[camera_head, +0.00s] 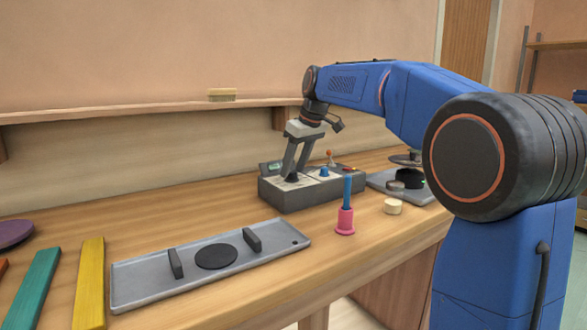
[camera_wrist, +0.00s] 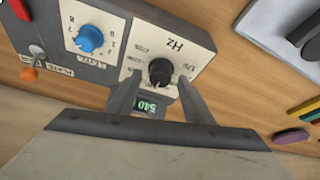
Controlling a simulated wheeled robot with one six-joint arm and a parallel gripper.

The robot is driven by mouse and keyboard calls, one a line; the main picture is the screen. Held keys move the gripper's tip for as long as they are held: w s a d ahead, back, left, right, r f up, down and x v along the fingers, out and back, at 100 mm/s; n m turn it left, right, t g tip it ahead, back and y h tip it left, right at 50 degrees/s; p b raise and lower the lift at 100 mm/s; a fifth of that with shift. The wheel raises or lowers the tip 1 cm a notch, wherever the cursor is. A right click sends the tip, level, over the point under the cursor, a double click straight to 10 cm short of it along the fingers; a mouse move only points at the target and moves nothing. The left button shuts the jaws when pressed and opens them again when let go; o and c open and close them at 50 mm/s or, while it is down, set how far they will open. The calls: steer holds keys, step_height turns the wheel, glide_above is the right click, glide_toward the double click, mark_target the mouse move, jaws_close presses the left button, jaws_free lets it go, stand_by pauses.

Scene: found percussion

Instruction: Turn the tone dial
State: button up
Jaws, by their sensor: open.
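A small green display (camera_wrist: 152,106) beside the dial reads 540, upside down. My gripper (camera_wrist: 159,80) is open, pointing down over the box, with one finger on each side of the dial. I see gaps between the fingers and the knob. My gripper also shows in the head view (camera_head: 291,178).
A blue knob (camera_head: 324,172) and an orange-tipped lever (camera_head: 331,157) are on the same box, close to my gripper. A pink holder (camera_head: 345,221) with a blue stick stands in front. A grey tray (camera_head: 140,281) lies at the left. A shelf runs along the wall behind.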

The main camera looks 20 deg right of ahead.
steer(key=shift+w+a+f, duration=0.1)
steer(key=shift+f, duration=0.25)
steer(key=c, duration=1)
steer(key=shift+c, duration=0.2)
steer(key=shift+a+m+t+h, duration=0.1)
steer(key=shift+m+t+h, duration=0.3)
steer(key=shift+m, duration=1)
steer(key=shift+a+m+t+h, duration=0.1)
steer(key=shift+m+h, duration=0.5)
steer(key=shift+m, duration=0.8)
steer(key=o, duration=1)
